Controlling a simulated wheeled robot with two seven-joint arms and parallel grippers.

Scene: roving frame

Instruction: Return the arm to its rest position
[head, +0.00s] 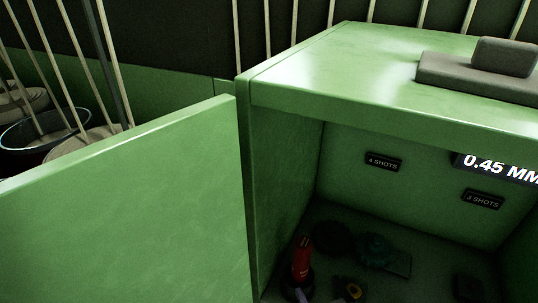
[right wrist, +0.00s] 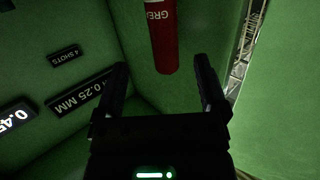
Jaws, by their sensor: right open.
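My right gripper (right wrist: 161,72) is open in the right wrist view, its two dark fingers spread with nothing gripped between them. A red cylinder with white lettering (right wrist: 163,32) shows beyond the fingertips, its end in line with the gap. Whether a finger touches it, I cannot tell. In the head view, a red cylinder (head: 302,256) stands inside the green cabinet (head: 281,180), near the left wall. The right gripper is hard to make out in the head view's dark cabinet interior. My left gripper is in neither view.
The cabinet's green door (head: 130,205) stands open at left. Dark items and a teal object (head: 374,250) lie on the cabinet floor. Labels, including "4 SHOTS" (head: 383,162), are on the back wall. A grey block (head: 478,78) rests on top. Bins (head: 45,132) with poles stand behind.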

